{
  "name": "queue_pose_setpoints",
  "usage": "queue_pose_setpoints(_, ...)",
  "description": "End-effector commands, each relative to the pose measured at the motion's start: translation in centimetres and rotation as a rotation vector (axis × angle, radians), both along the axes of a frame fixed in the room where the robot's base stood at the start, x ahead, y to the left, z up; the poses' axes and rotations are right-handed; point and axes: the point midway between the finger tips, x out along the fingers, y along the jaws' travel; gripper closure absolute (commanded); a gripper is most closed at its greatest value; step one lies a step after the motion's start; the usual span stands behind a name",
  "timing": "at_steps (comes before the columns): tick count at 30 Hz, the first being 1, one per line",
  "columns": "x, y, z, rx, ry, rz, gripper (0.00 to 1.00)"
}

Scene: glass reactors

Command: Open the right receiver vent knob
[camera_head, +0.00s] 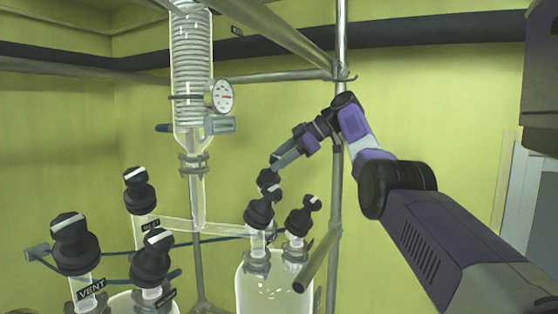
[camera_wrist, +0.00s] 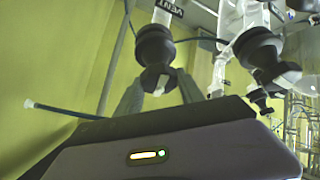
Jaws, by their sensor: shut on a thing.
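The right receiver (camera_head: 275,285) is a clear glass vessel at the lower middle of the head view, with several black knobs on its necks. My gripper (camera_head: 274,164) reaches down from the upper right to a black knob (camera_head: 268,181). In the wrist view, a black vent knob (camera_wrist: 154,45) hangs upside down in the picture beside a VENT label (camera_wrist: 169,8). My gripper (camera_wrist: 157,84) has its two fingers on either side of this knob's handle, shut on it. The handle carries a white mark. The knob's lower part is partly hidden in the head view by another knob (camera_head: 259,213).
Another black knob (camera_head: 302,216) stands close on the right. The left receiver carries knobs with labels, one reading VENT (camera_head: 91,290). A glass coil column (camera_head: 192,70) with a gauge (camera_head: 222,96) rises behind. A metal post (camera_head: 336,190) stands close to my arm.

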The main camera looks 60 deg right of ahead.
Motion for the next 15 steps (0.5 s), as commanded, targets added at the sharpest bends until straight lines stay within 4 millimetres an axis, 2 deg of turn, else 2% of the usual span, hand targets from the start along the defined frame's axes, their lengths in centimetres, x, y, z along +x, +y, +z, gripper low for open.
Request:
queue_pose_setpoints(10, -0.05, -0.01, 0.00, -0.001, 0.001, 0.001, 0.96)
queue_pose_setpoints(11, -0.05, -0.01, 0.00, -0.001, 0.001, 0.001, 0.51)
queue_pose_setpoints(13, -0.04, -0.01, -0.01, 0.000, 0.001, 0.000, 0.38)
queue_pose_setpoints(14, -0.04, -0.01, -0.01, 0.000, 0.001, 0.000, 0.33)
queue_pose_setpoints(15, -0.04, -0.01, -0.02, 0.000, 0.001, 0.000, 0.33)
